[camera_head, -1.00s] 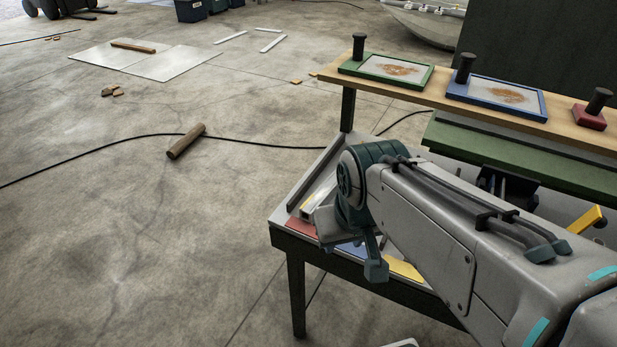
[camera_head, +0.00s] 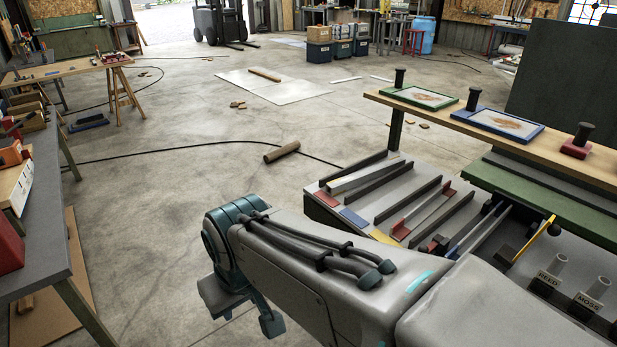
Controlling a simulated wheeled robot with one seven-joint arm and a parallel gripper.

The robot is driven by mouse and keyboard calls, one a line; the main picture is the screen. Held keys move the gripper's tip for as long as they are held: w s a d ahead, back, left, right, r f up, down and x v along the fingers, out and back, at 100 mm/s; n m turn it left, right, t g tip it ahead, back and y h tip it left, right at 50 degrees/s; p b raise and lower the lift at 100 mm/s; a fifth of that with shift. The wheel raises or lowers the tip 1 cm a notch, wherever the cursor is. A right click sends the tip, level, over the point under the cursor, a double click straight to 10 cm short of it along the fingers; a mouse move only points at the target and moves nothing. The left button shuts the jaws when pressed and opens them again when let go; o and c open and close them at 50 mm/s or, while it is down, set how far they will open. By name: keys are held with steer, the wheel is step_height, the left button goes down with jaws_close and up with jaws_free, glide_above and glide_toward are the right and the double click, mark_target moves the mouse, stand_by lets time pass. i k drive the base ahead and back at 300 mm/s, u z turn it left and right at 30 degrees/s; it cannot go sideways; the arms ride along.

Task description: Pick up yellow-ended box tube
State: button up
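I cannot pick out a yellow-ended box tube for certain. A yellow bar (camera_head: 533,243) with a dark round knob slants up on the right, beside the green shelf edge. On the sloped grey rack, a plain silver tube (camera_head: 364,176) lies in the far slot. A red-ended tube (camera_head: 425,212) and a blue-ended tube (camera_head: 480,229) lie nearer. Red, blue and yellow patches mark the rack's front edge; the yellow patch (camera_head: 383,237) is nearest my arm. My gripper (camera_head: 246,312) hangs over bare floor, left of the rack, with nothing seen in it. Its finger gap is unclear.
A wooden shelf (camera_head: 450,112) with framed pictures stands above the rack. Grey holders labelled REED (camera_head: 553,272) and MOSS (camera_head: 592,296) sit at right. A workbench (camera_head: 45,245) borders the left side.

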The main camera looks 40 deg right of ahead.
mark_target(338, 185)
steer(key=i, duration=2.1)
steer(key=z, duration=1.85)
steer(key=i, duration=0.75)
steer(key=z, duration=0.65)
